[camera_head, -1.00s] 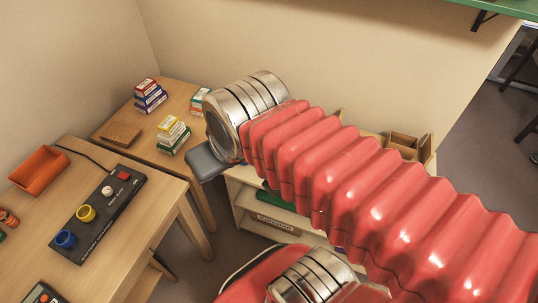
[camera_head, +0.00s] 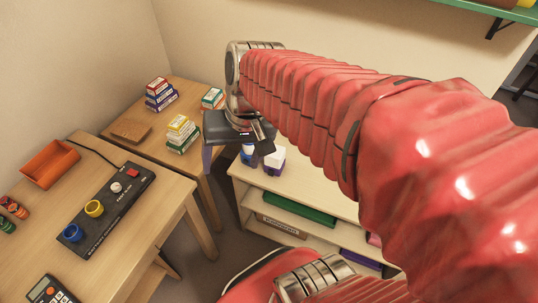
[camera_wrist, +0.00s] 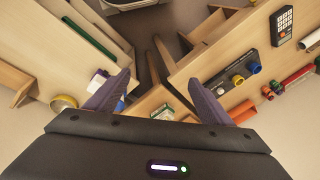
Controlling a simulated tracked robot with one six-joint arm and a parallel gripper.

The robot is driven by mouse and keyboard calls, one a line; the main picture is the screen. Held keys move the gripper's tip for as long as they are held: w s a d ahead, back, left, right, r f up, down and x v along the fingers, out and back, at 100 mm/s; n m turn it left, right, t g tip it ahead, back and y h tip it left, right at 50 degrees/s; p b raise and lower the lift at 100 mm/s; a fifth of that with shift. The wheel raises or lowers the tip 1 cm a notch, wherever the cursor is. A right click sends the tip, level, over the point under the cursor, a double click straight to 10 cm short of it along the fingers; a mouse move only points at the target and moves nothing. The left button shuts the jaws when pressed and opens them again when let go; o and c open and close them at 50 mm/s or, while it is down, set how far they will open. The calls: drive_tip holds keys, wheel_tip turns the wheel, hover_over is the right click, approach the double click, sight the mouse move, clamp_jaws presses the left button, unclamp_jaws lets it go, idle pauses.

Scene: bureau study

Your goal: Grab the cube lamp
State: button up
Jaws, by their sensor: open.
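A small block with a white top and purple lower part (camera_head: 274,160), which looks like the cube lamp, stands on top of the low shelf unit. What seems to be the same block shows in the wrist view (camera_wrist: 99,76), just outside the left finger and partly hidden by it. My gripper (camera_head: 237,152) is open and empty, above the gap between the small table and the shelf unit, to the left of the block. Its two purple-grey fingers (camera_wrist: 158,80) are spread wide in the wrist view.
A blue-and-white item (camera_head: 248,153) stands close left of the block, near a finger. The shelf unit (camera_head: 325,202) holds a green item and a labelled box. Stacked small boxes (camera_head: 182,133) stand on the small table. The desk (camera_head: 125,255) carries a black button panel (camera_head: 103,210).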

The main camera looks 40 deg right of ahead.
drive_tip(key=w+d+f+m+g+y, duration=0.2)
drive_tip(key=w+d+f+m+y, duration=0.35)
drive_tip(key=w+f+m, duration=0.2)
drive_tip(key=m+t+y, duration=0.3)
drive_tip(key=m+t, duration=1.1)
drive_tip(key=m, duration=0.4)
approach(283, 161)
drive_tip(key=shift+s+r, duration=0.1)
drive_tip(key=shift+s, duration=0.25)
drive_tip(key=shift+x, duration=4.35)
drive_tip(key=shift+w+r, duration=0.1)
